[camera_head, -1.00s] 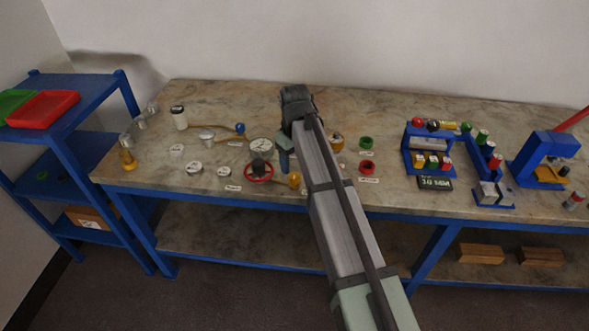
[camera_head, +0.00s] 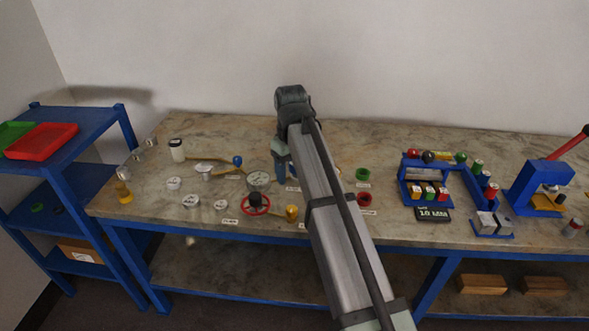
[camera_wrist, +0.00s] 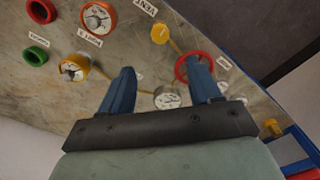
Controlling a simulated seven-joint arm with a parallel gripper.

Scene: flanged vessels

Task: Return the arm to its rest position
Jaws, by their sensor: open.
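My gripper (camera_head: 281,170) is above the middle-left of the bench in the head view, partly hidden by my own arm. In the wrist view its two blue fingers (camera_wrist: 163,72) stand wide apart with nothing held between them. A grey dial gauge (camera_wrist: 167,97) shows beyond the fingers. A red handwheel (camera_wrist: 194,68) shows past the right finger, and it also shows in the head view (camera_head: 255,204). The gripper appears clear of these parts.
A blue shelf holds a red tray (camera_head: 40,141) and a green tray (camera_head: 14,135) at left. Small flanged parts spread over the left bench. Blue racks (camera_head: 424,187) and a blue press (camera_head: 540,188) stand at right. Bare bench lies along the back.

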